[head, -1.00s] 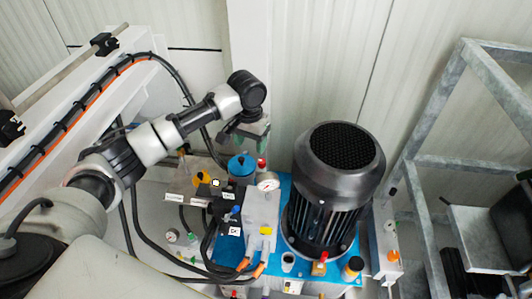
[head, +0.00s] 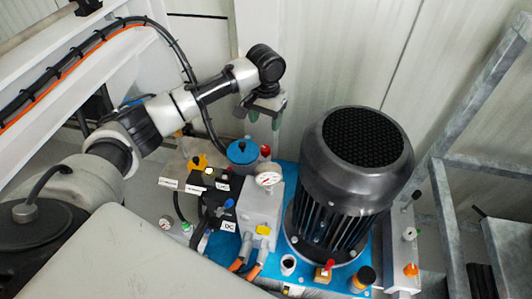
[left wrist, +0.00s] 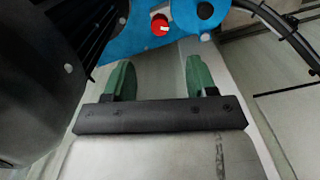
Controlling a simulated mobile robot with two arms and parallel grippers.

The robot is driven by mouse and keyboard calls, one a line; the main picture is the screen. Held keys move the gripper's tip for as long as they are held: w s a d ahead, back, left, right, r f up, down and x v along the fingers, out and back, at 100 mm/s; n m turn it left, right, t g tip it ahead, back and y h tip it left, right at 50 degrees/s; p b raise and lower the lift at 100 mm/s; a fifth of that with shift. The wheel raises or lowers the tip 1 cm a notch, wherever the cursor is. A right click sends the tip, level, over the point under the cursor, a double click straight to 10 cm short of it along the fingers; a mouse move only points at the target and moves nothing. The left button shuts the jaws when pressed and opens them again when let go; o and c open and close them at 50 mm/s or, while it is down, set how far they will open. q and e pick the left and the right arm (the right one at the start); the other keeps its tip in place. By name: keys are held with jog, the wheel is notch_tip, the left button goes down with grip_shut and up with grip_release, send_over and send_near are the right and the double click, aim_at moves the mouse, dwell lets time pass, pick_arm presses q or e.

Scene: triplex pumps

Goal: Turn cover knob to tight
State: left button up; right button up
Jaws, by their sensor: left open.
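A round blue cover (head: 242,153) with a small black knob (head: 241,143) on top sits on the pump unit, left of the motor. Part of a round blue cover with a dark centre knob (left wrist: 205,10) shows at the top edge of the left wrist view. I cannot read whether the knob is tight. My left gripper (head: 264,119) hangs above and slightly right of the cover in the head view, apart from it. Its green fingers are spread, with nothing between them (left wrist: 158,82). My right gripper is not in view.
A red knob (head: 265,152) stands beside the cover; a red knob also shows in the left wrist view (left wrist: 160,25). A pressure gauge (head: 268,180) and a large black motor (head: 354,160) are close on the right. Black hoses run on the left. A wall stands behind.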

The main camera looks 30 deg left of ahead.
aim_at(265, 148)
pick_arm(q)
notch_tip(265, 148, down, 11)
jog(key=b, duration=0.2)
jog(key=shift+r+b, duration=0.1)
jog(key=shift+b, duration=0.25)
jog(key=shift+f, duration=0.6)
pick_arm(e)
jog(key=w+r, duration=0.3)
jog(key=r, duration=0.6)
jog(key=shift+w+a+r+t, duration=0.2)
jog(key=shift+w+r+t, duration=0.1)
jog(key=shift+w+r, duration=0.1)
pick_arm(q)
jog(key=c, duration=0.9)
